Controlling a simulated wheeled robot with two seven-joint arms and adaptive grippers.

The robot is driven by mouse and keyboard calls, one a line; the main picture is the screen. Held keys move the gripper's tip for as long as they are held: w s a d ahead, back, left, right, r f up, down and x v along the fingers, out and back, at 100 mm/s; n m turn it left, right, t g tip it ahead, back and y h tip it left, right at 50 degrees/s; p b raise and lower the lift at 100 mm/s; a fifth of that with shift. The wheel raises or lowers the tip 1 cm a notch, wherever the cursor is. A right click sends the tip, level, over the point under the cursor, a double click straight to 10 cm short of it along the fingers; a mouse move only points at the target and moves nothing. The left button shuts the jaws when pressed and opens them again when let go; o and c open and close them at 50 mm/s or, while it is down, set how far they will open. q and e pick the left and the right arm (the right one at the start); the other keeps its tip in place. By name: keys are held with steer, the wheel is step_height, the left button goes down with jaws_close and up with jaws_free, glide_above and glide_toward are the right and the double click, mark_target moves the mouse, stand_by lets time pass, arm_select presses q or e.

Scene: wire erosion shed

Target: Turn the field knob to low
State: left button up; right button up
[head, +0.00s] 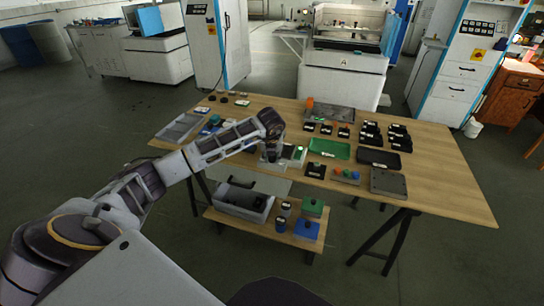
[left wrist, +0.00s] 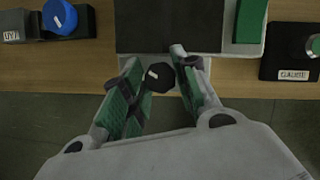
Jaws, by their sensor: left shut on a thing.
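My left gripper (head: 271,160) is over the near edge of the wooden table in the head view, pointing down. In the left wrist view its two green-padded fingers (left wrist: 160,82) are shut on a black knob (left wrist: 158,77) with a white pointer line. The knob sits at the front of a dark panel (left wrist: 168,25). The pointer slants slightly; I cannot read any scale or label beside it. In the head view the gripper hides the knob. My right gripper is not in view.
A blue knob (left wrist: 60,17) on a labelled black box is at the left, and a black box labelled CLAMP (left wrist: 292,73) at the right. The table (head: 440,190) holds several trays and small boxes. A lower shelf (head: 270,232) holds a grey bin (head: 243,213) and several blocks.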

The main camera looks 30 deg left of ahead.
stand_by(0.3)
arm_select(q)
steer(key=o, duration=1)
steer(key=shift+r, duration=0.2)
steer(key=v, duration=1.1)
steer(key=shift+s+r, duration=0.2)
steer(key=shift+r, duration=0.1)
steer(key=shift+d+f, duration=0.1)
